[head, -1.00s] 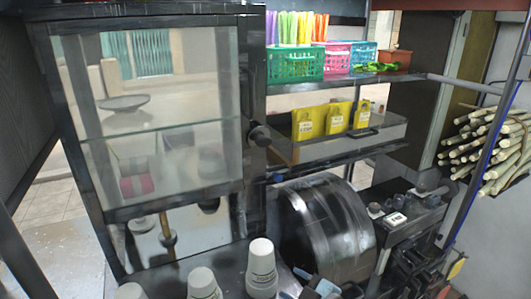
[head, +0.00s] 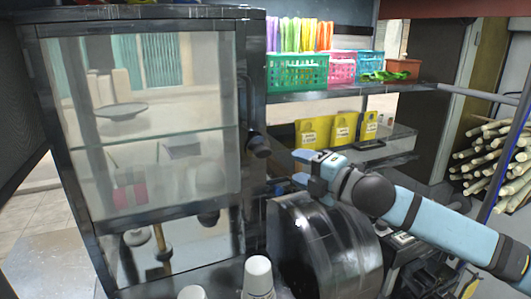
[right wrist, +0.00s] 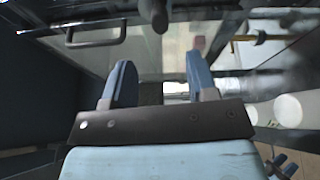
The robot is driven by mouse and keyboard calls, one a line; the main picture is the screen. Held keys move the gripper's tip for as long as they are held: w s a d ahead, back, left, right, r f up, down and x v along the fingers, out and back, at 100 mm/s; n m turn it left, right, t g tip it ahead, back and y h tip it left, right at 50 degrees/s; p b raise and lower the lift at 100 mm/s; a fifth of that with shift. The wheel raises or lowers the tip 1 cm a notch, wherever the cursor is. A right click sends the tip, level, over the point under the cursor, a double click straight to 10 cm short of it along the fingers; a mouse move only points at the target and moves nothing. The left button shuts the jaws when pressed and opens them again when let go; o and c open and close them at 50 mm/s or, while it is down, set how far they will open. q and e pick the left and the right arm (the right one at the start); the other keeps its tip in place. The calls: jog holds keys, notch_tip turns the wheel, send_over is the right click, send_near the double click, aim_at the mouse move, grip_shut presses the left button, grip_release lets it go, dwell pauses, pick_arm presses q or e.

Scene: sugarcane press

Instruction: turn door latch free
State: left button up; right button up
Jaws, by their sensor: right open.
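The dark door latch (head: 258,145) is a knob-like piece on the right edge of the glass-fronted cabinet door (head: 160,190), which looks shut. In the right wrist view a dark knob, likely the latch (right wrist: 159,14), hangs at the top centre, beyond the fingertips. My right gripper (head: 302,168) is open and empty, a little to the right of the latch and slightly below it, apart from it. Its two blue fingers also show in the right wrist view (right wrist: 160,62). My left gripper is not in view.
A black round drum (head: 325,240) stands right below my right gripper. White cups (head: 258,278) stand at the front. Sugarcane stalks (head: 495,155) lie at the right.

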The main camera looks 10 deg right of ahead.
aim_at(266, 154)
jog(key=p+x, duration=0.2)
jog(key=x, duration=0.9)
jog(key=shift+a, duration=0.1)
jog(key=c, duration=0.9)
